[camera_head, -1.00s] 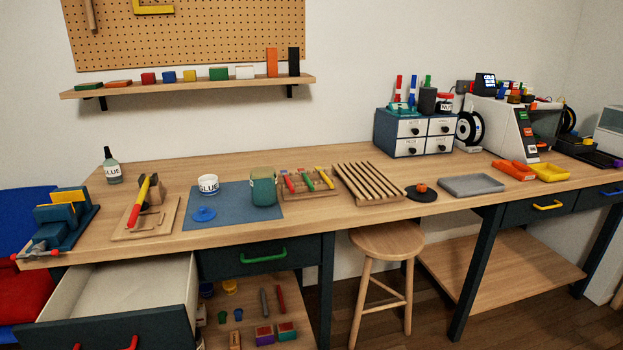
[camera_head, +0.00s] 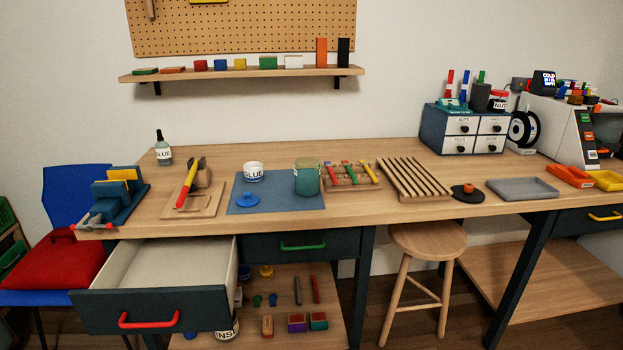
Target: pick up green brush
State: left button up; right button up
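A small wooden rack (camera_head: 341,186) stands on the workbench just right of the blue mat. Several slim coloured tools lie on it, and one with a green part, likely the green brush (camera_head: 350,173), lies between a red one (camera_head: 334,176) and a yellow one (camera_head: 369,173). They are too small to make out bristles. Neither of my grippers is in view.
A green jar (camera_head: 307,179) stands close left of the rack on the blue mat (camera_head: 276,206). A slatted wooden rack (camera_head: 413,181) is to its right. An open drawer (camera_head: 158,309) juts out at lower left. A stool (camera_head: 428,240) stands before the bench.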

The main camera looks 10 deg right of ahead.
aim_at(345, 164)
jog(key=z, duration=1.95)
jog(key=i, duration=1.5)
jog(key=u, duration=2.85)
